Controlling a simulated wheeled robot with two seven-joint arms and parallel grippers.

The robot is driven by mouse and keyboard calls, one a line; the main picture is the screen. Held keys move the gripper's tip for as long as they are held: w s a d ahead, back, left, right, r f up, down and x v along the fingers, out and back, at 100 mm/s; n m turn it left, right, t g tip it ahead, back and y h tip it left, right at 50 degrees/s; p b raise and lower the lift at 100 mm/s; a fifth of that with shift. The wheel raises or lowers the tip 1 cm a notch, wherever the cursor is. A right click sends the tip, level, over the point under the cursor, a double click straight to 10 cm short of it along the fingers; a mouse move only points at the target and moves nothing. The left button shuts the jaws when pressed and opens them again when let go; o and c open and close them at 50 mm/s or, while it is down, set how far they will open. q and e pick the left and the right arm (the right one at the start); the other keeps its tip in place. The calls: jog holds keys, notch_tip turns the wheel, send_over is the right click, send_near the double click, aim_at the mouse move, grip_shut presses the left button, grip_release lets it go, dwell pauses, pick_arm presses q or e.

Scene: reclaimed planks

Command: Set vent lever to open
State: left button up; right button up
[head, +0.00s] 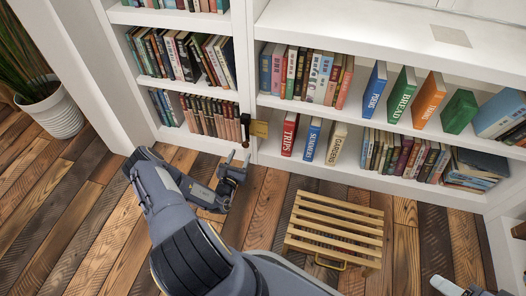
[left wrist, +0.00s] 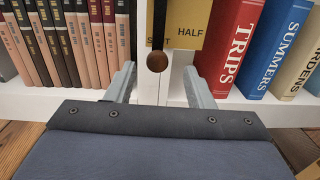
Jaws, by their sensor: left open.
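The vent lever is a dark bar with a round brown knob (left wrist: 157,62), hanging down in front of a yellow plate (left wrist: 186,24) on a white shelf upright. The plate reads HALF, and the bar covers part of a second word that looks like SHUT. In the head view the lever (head: 246,126) and plate (head: 260,129) are small, on the upright between two bookcase sections. My left gripper (head: 239,159) is open and empty, just in front of and below the knob. In the left wrist view its fingers (left wrist: 160,82) stand either side of the knob, not visibly touching it.
Books (head: 209,115) stand left of the lever, and the red TRIPS book (head: 289,133) is close to its right. A slatted wooden stool (head: 334,232) stands on the plank floor. A potted plant (head: 53,111) is at far left.

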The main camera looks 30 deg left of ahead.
aim_at(245, 146)
pick_arm(q)
jog(key=w+b, duration=0.1)
jog(key=w, duration=0.1)
jog(key=w+a+f+b, duration=0.1)
jog(key=w, duration=0.1)
jog(key=w+b, duration=0.1)
jog(key=shift+w+a+f, duration=0.25)
jog(key=shift+w+a, duration=0.15)
jog(key=shift+x, duration=0.8)
jog(key=shift+r, duration=0.15)
grip_shut()
